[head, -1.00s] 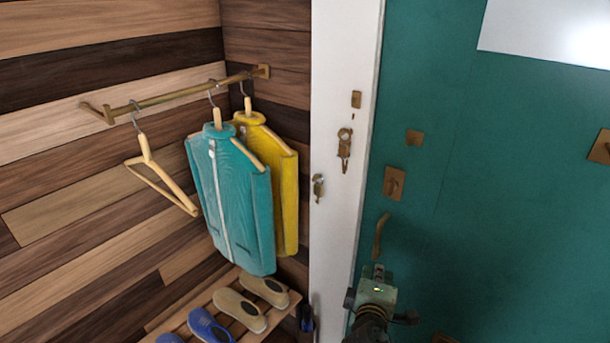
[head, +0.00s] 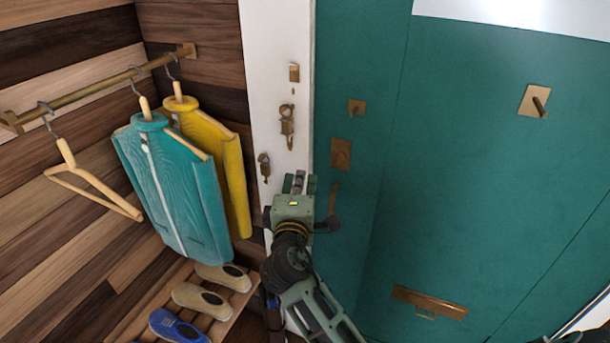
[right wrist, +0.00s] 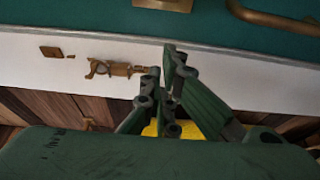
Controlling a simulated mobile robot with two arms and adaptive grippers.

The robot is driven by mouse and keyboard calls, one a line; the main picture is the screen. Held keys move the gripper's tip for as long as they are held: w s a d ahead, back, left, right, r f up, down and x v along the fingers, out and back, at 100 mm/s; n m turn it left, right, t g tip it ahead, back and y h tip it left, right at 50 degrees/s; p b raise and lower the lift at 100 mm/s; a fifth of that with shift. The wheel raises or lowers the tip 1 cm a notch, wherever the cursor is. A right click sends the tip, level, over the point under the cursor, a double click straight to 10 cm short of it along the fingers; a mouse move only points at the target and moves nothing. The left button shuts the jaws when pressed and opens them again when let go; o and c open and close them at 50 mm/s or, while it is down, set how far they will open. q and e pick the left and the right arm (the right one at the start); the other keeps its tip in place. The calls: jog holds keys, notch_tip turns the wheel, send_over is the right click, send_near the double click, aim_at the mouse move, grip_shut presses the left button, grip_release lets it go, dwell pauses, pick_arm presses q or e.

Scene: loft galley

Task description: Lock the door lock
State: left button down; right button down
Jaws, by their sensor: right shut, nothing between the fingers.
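The teal door (head: 465,150) fills the right of the head view and looks closed. A brass lock plate with a small turn piece (head: 341,154) is on its left edge; whether it is locked I cannot tell. The plate's edge shows at the top of the right wrist view (right wrist: 163,4). A brass door handle (head: 334,198) is below the plate, partly behind my gripper. My right gripper (head: 299,180) is shut and empty, in front of the white frame's edge, left of and below the lock plate, apart from it.
Brass fittings, including a latch (head: 287,120), are on the white door frame (head: 268,60). Teal (head: 170,190) and yellow (head: 232,180) jackets hang from a rail at left. Shoes (head: 202,300) sit on a slatted rack below. A brass mail slot (head: 430,303) is low on the door.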

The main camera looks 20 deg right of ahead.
aim_at(306, 152)
jog(key=p+x, duration=0.2)
jog(key=x, duration=0.6)
jog(key=shift+d+r, duration=0.15)
jog(key=shift+d, duration=0.15)
jog(key=s+d+p, duration=0.2)
jog(key=s, duration=0.1)
jog(key=shift+f, duration=0.2)
jog(key=shift+w, duration=0.15)
